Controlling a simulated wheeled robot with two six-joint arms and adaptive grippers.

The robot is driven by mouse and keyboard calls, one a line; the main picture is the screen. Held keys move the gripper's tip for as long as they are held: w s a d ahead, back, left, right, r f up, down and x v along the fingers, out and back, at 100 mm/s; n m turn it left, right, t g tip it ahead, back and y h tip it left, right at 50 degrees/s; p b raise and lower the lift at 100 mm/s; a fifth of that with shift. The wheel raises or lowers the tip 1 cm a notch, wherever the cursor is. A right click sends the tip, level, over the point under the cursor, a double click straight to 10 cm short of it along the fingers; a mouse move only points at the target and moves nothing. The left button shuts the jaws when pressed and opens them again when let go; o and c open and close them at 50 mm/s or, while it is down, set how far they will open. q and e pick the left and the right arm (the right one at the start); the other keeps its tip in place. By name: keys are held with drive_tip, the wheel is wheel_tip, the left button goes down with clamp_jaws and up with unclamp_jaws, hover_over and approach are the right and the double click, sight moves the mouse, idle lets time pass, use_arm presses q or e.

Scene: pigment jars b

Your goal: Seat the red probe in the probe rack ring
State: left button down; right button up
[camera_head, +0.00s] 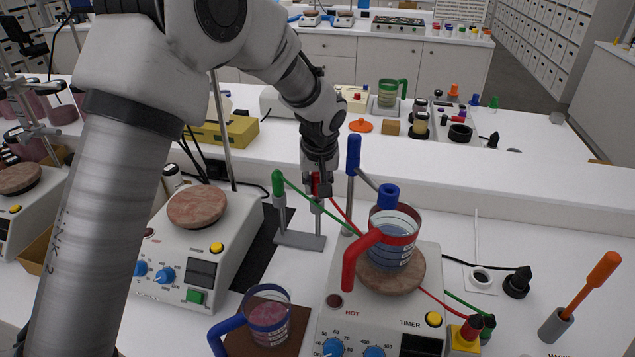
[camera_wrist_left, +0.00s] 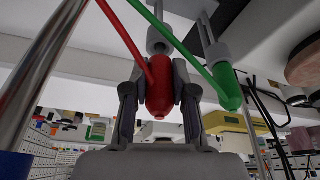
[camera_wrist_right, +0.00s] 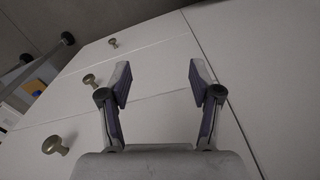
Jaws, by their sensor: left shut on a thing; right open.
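My left gripper (camera_head: 317,188) is shut on the red probe (camera_head: 315,181) above the rack's right part. In the left wrist view the red probe (camera_wrist_left: 159,90) sits between the fingers (camera_wrist_left: 159,74). The probe rack (camera_head: 300,241) has a flat grey base. A grey rack ring (camera_wrist_left: 158,42) lines up close to the red probe's end; I cannot tell whether the probe is inside it. The green probe (camera_head: 279,183) stands in the rack's left ring, also in the left wrist view (camera_wrist_left: 227,88). My right gripper (camera_wrist_right: 160,78) is open and empty, facing white drawers.
A hot plate (camera_head: 380,315) with a red-handled beaker (camera_head: 396,250) stands right of the rack. Another hot plate (camera_head: 190,255) is at left. A blue-topped stand (camera_head: 353,155) rises close beside the gripper. Red and green cables cross towards the beaker. A blue-handled mug (camera_head: 268,318) is in front.

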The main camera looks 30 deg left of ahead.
use_arm(q)
drive_tip(key=shift+f+b, duration=0.5)
drive_tip(key=shift+f, duration=0.3)
drive_tip(key=c, duration=0.9)
unclamp_jaws()
drive_tip(key=shift+o, duration=0.2)
drive_tip(key=v, duration=1.2)
